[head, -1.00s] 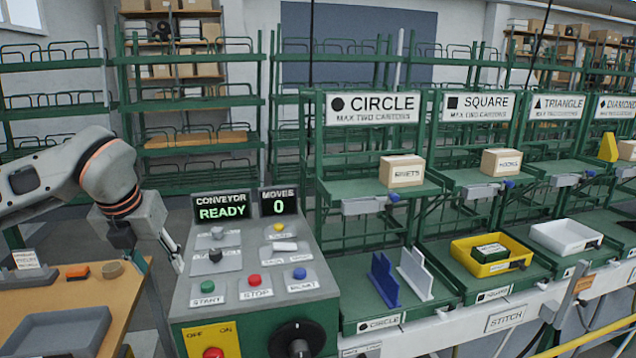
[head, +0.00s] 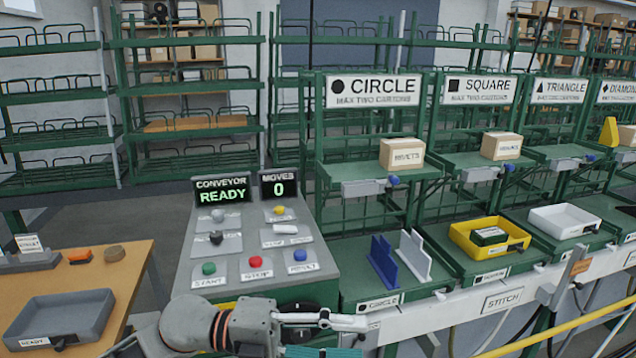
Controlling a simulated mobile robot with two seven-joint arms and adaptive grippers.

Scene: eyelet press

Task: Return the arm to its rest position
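My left arm now lies low across the bottom of the head view, in front of the control panel (head: 228,262). Its gripper (head: 345,322) points right, near the panel's lower right corner. Nothing is clearly seen between its fingers, and the side-on view hides whether they are apart. The gripper overlaps the panel's lower part, where the large dark knob is mostly hidden. A small teal piece (head: 320,352) shows below the gripper at the bottom edge; I cannot tell what it belongs to. My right gripper is not in view.
The panel displays read READY and MOVES 0. A wooden table (head: 128,270) with a grey tray (head: 60,318) stands at left. On the right are the CIRCLE lane with blue (head: 383,262) and white (head: 414,256) dividers, a yellow bin (head: 490,238) and a white bin (head: 565,222).

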